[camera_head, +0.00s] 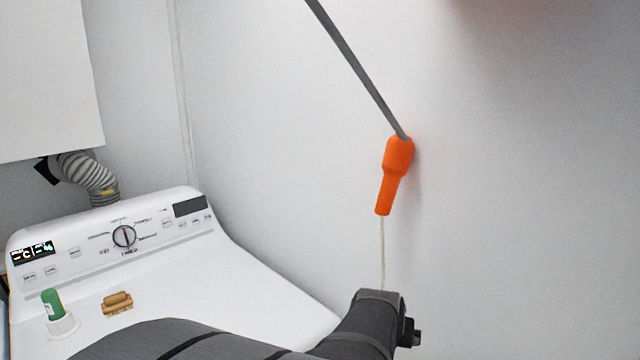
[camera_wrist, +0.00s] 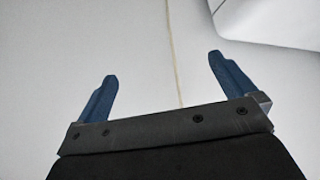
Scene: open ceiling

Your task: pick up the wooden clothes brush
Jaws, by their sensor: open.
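The wooden clothes brush (camera_head: 117,303) is small and tan-brown with bristles along its lower side. It lies on the white top of the washing machine (camera_head: 262,283) at the lower left of the head view. In the wrist view my gripper (camera_wrist: 163,70) has its two blue fingers spread apart, with nothing between them but the pale wall and a thin cord behind. The brush is not in the wrist view. In the head view my dark arm crosses the bottom, right of the brush, and the fingers are hidden.
A green-topped bottle (camera_head: 53,304) in a white holder stands just left of the brush. The control panel (camera_head: 124,236) rises behind them. An orange handle (camera_head: 396,172) with a cord (camera_head: 382,250) hangs by the wall near my arm. The machine's top right of the brush is clear.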

